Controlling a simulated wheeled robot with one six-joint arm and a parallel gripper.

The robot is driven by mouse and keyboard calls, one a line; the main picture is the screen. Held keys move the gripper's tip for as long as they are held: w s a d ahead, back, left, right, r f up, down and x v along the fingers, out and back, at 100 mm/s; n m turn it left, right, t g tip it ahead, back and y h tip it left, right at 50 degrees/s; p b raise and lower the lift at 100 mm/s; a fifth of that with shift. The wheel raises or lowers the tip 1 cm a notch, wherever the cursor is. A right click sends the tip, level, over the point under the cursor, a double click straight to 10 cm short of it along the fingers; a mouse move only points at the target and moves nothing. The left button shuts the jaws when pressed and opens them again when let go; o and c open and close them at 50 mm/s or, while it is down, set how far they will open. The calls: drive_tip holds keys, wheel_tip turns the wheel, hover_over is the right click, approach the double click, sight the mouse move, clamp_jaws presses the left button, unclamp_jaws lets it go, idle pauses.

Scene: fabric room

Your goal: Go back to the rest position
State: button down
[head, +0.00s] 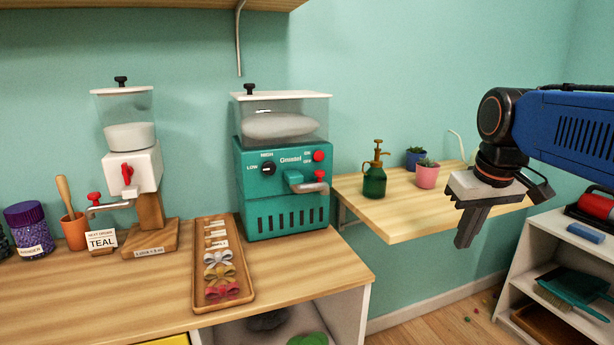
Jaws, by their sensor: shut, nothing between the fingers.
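My gripper (466,234) is at the right in the head view, at the end of my blue and black arm. It points down, its fingers are together, and nothing shows between them. It appears in front of the right end of a small wooden wall shelf (400,228). It seems apart from the shelf, though the exact gap cannot be told.
A wooden counter (120,290) at the left bears a teal machine (285,190), a white dispenser (145,165) and a tray (237,292) with bows. A green spray bottle (374,180) and a pink pot (427,175) stand on the shelf. A white rack (510,275) stands lower right.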

drive_tip(key=s+a+f+m+t, duration=0.1)
drive_tip(key=s+a+f, duration=0.1)
drive_tip(key=s+f, duration=1.2)
wheel_tip(320, 180, down, 2)
drive_tip(key=shift+a+f+t, duration=0.15)
drive_tip(key=shift+t, duration=0.25)
